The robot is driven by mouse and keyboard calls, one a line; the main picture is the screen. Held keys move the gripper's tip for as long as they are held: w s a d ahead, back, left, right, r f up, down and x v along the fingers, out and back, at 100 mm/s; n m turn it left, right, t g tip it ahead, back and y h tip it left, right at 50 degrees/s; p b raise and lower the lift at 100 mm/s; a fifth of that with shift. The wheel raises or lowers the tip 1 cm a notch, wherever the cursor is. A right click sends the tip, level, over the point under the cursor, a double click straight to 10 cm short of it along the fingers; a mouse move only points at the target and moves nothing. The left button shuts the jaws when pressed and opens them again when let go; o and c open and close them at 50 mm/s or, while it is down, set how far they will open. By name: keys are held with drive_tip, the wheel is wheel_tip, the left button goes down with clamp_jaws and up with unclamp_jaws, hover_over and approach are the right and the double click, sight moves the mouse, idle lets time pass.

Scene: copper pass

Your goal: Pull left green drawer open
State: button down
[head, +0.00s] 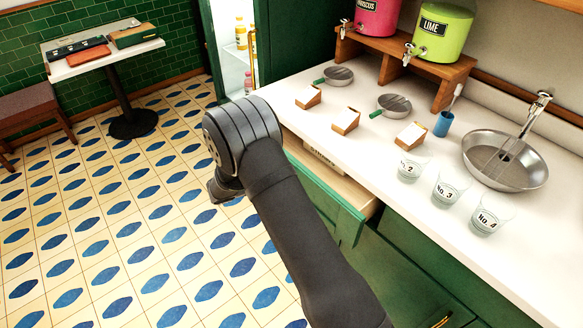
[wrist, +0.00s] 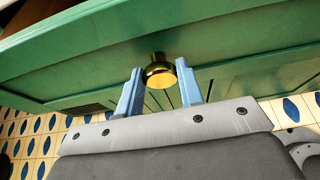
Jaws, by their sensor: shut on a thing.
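The left green drawer (head: 352,222) stands pulled out from under the white counter, with its pale inside showing in the head view. My arm hides part of its front. In the wrist view the green drawer front (wrist: 75,50) fills the upper part. A round brass knob (wrist: 160,76) sticks out from it. My gripper (wrist: 159,68) has its blue fingers on either side of the knob and is shut on it. The fingers are hidden behind my arm in the head view.
A labelled box (head: 322,158) lies inside the drawer. The counter (head: 365,165) holds small pans, wooden card stands, numbered glasses (head: 448,190) and a steel sink (head: 505,160). A small table (head: 100,58) stands at the back left. The tiled floor (head: 130,220) left of the drawer is clear.

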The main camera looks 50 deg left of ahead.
drive_tip(key=s, duration=2.7)
drive_tip(key=c, duration=1)
unclamp_jaws()
drive_tip(key=shift+s, duration=0.1)
drive_tip(key=v, duration=1.7)
drive_tip(key=shift+r, duration=0.1)
drive_tip(key=x, duration=1.7)
